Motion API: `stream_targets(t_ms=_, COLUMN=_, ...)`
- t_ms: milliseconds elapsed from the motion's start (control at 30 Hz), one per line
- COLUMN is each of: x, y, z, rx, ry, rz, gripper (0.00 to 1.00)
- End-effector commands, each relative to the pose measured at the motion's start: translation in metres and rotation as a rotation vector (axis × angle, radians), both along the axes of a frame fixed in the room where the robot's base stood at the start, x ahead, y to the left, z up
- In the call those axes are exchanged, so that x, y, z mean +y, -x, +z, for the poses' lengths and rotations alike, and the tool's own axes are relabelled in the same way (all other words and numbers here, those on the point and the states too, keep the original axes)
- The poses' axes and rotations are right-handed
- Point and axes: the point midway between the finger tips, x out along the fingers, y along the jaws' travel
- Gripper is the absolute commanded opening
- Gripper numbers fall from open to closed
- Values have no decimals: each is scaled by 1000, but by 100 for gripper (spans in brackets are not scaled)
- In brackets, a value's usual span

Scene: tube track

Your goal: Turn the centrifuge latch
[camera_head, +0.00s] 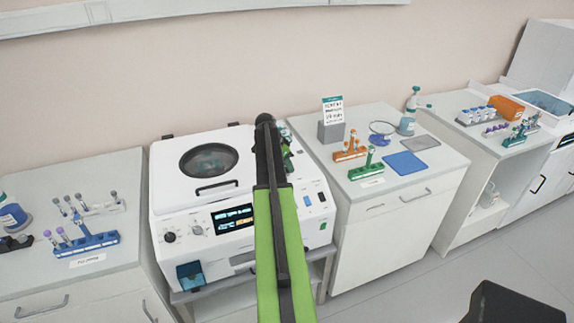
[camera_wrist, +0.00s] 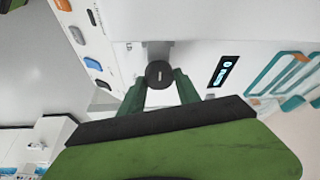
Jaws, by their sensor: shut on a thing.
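The centrifuge (camera_head: 180,205) is a white box with a round dark window in its closed lid (camera_head: 230,165), a lid handle and a lit front screen. Its latch (camera_wrist: 160,73) is a round black knob with a short pale line, seen in the wrist view on a white face. My gripper (camera_wrist: 160,84) has its two green fingers on either side of the knob, shut on it. In the head view my green and black arm crosses the centrifuge's right part, hiding the latch and most of the gripper; only a little green shows beside the arm's end.
Left of the centrifuge, a counter holds a blue tube rack (camera_head: 88,241) and other tubes. On the right, a cabinet holds an orange rack (camera_head: 350,153), a green rack (camera_head: 366,171), a blue mat (camera_head: 405,163) and a bottle (camera_head: 408,120). Grey floor is open in front.

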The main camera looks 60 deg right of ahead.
Motion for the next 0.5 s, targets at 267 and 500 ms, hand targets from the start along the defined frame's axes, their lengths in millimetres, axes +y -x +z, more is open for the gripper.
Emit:
stream_targets(t_ms=267, x=2, y=3, z=0, rx=2, ry=-2, rz=101, gripper=0)
stream_targets(t_ms=500, x=3, y=5, z=0, rx=3, ry=-3, rz=296, gripper=0)
